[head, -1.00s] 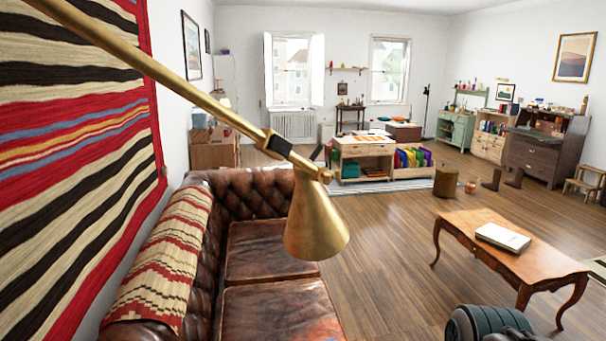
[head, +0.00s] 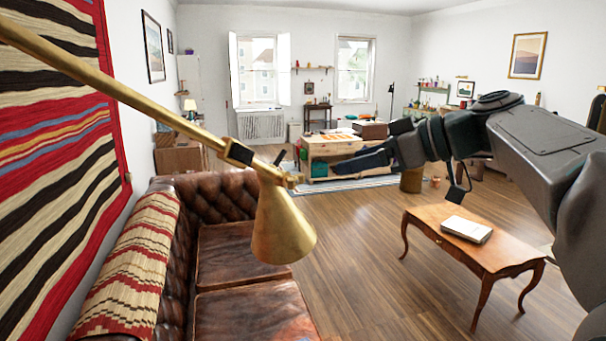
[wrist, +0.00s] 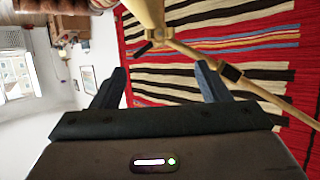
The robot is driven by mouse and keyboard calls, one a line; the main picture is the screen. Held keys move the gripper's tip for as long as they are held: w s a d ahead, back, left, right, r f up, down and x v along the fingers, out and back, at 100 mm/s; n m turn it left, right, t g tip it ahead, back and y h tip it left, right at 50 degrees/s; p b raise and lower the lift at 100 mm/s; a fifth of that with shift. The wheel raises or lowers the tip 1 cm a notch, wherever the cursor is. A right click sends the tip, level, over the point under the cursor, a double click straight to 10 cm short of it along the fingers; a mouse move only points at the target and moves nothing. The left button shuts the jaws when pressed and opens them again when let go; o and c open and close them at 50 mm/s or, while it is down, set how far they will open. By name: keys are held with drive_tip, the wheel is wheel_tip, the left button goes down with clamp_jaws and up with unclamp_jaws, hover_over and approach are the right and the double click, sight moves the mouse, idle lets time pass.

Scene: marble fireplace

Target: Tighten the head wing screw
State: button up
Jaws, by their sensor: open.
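A brass lamp (head: 284,232) hangs its cone shade from a long brass arm (head: 120,95) over the sofa. A small dark wing screw (head: 280,157) stands up at the joint above the shade. In the wrist view the wing screw (wrist: 143,48) shows as a dark bar beside the shade (wrist: 147,14), beyond my fingertips and between their lines. My gripper (head: 358,163) is to the right of the lamp joint, pointing left, apart from it. In the wrist view its fingers (wrist: 162,70) are spread with nothing between them.
The lamp's arm also crosses the wrist view (wrist: 262,92), beyond the right finger. A striped rug (head: 50,150) hangs on the left wall. A leather sofa (head: 245,260) is below the lamp. A wooden table (head: 425,216) with a book (head: 466,230) stands at right.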

sight(299, 176)
drive_tip(key=p+x, duration=0.2)
drive_tip(key=x, duration=1)
drive_tip(key=shift+w+a+f+p, duration=0.1)
drive_tip(key=shift+f+p, duration=0.05)
drive_tip(key=shift+p, duration=0.15)
drive_tip(key=c, duration=1)
